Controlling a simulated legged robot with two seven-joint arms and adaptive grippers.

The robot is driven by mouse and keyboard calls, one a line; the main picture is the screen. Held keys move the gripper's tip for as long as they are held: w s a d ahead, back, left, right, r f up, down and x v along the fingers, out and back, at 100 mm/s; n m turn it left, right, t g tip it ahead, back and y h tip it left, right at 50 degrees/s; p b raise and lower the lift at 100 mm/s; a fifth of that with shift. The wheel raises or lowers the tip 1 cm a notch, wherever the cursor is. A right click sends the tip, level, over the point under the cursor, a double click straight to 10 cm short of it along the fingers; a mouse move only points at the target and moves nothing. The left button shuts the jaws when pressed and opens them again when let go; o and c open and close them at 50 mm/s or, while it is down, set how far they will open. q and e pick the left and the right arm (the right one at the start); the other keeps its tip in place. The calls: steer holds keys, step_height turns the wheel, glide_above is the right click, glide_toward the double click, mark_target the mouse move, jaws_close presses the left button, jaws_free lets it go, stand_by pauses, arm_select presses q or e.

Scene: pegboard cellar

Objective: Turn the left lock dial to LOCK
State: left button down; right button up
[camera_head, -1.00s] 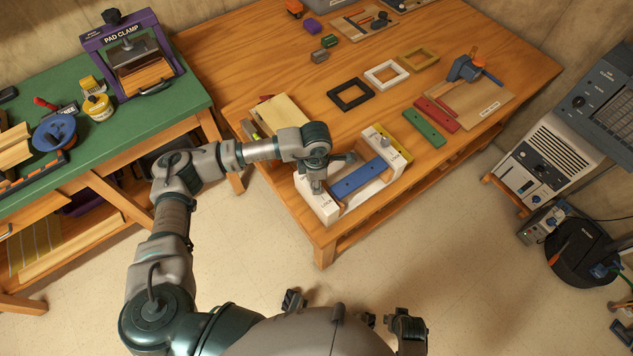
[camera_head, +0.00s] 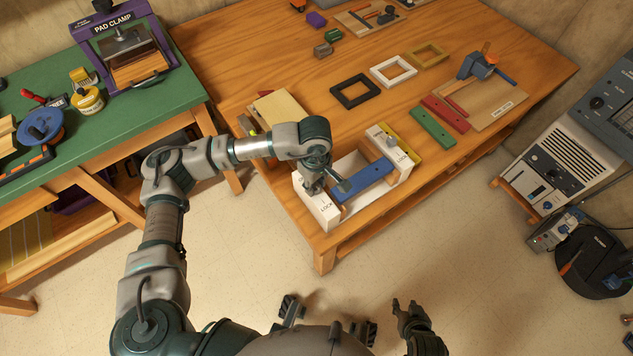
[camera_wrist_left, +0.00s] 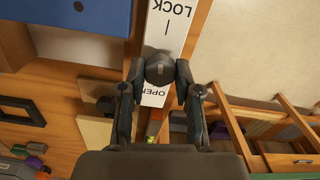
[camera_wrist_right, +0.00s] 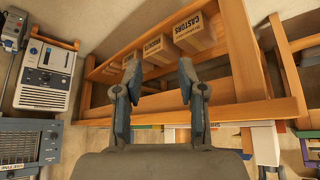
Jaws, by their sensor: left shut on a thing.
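The white left block (camera_head: 320,207) of the lock fixture carries the printed words LOCK and OPEN. The left lock dial (camera_wrist_left: 160,68), a dark round knob, sits between these words in the left wrist view. My left gripper (camera_head: 312,187) points down over this block, its fingers closed on both sides of the dial; it also shows in the left wrist view (camera_wrist_left: 157,85). In the head view the gripper hides the dial. Which word the dial points to cannot be told. A blue bar (camera_head: 362,182) spans the fixture. My right gripper (camera_wrist_right: 160,85) is open and empty, away from the fixture.
The fixture's right block (camera_head: 402,160) has its own grey dial (camera_head: 391,142). Green (camera_head: 433,128) and red (camera_head: 445,113) bars lie behind it on the wooden table (camera_head: 280,70).

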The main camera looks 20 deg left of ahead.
mark_target(315, 185)
arm_select(q)
steer(key=shift+w+r+m+b, duration=0.2)
steer(key=shift+m+b, duration=0.25)
steer(key=shift+m, duration=0.55)
arm_select(e)
steer(key=shift+w+a+r+t+y, duration=0.15)
steer(key=shift+w+a+r+t, duration=0.1)
steer(key=shift+w+t, duration=0.35)
steer(key=shift+w+a+r+t+y, duration=0.1)
steer(key=shift+w+a+r+t, duration=0.15)
steer(key=shift+w, duration=0.5)
steer(key=shift+w+a+r+t+y, duration=0.25)
steer(key=shift+w+t, duration=0.2)
steer(key=shift+w, duration=0.25)
arm_select(q)
steer(key=c, duration=0.9)
jaws_free()
steer(key=shift+o, duration=0.4)
steer(key=shift+f, duration=0.1)
arm_select(e)
steer(key=shift+w+d, duration=0.1)
arm_select(q)
steer(key=shift+s, duration=0.1)
steer(key=shift+r, duration=0.3)
step_height(315, 185, up, 11)
